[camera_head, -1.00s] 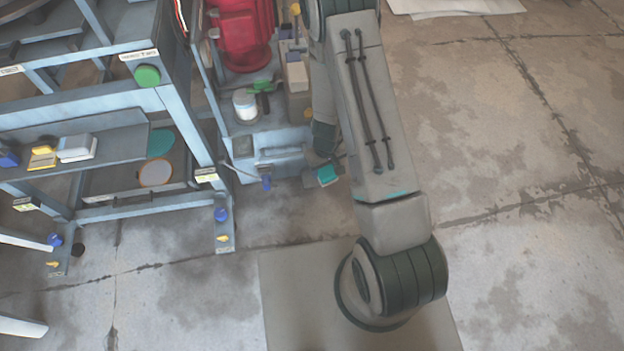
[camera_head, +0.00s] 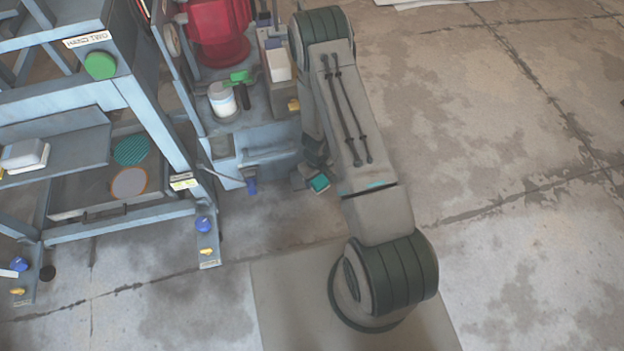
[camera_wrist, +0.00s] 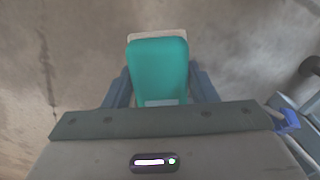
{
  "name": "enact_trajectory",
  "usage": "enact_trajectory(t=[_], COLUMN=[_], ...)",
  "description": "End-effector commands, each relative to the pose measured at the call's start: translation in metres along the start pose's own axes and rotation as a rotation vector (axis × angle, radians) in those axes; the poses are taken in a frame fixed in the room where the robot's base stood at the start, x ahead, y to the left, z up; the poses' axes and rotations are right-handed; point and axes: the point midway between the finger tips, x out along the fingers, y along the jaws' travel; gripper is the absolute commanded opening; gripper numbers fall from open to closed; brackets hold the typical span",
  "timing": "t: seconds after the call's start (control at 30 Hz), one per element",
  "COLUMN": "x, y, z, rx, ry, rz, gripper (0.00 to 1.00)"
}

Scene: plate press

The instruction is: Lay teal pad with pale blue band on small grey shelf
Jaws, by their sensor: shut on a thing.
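The teal pad (camera_wrist: 158,68) is held in my gripper (camera_wrist: 162,86), with a finger on each side of it. A pale blue band (camera_wrist: 163,102) shows at its near end and a whitish edge at its far end. In the head view the pad (camera_head: 318,183) is a small teal patch beside my arm, above the floor and right of the blue-grey cabinet. A grey shelf (camera_head: 75,150) juts from the blue-grey frame at the left, with a white block (camera_head: 24,155) on it; I take it for the small grey shelf. The pad is well apart from it.
A lower tray (camera_head: 85,203) holds a teal striped disc (camera_head: 131,150) and an orange-rimmed disc (camera_head: 129,182). The cabinet (camera_head: 265,147), with a white jar (camera_head: 222,100) and a red machine (camera_head: 218,35), stands between frame and arm. The floor at right is clear.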

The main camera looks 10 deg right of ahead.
Motion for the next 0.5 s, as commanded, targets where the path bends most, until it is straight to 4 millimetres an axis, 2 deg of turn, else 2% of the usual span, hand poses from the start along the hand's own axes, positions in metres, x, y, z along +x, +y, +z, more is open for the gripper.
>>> enact_trajectory(t=[0.1,0.23,0.37,0.5], x=[0.013,0.019,0.023,0.047], y=[0.004,0.007,0.009,0.009], z=[-0.018,-0.029,-0.033,-0.033], rx=[-0.005,-0.005,-0.003,-0.003], ry=[0.001,0.001,0.000,-0.001], rz=[0.002,0.000,0.000,-0.001], gripper=[0.30,0.30,0.30,0.30])
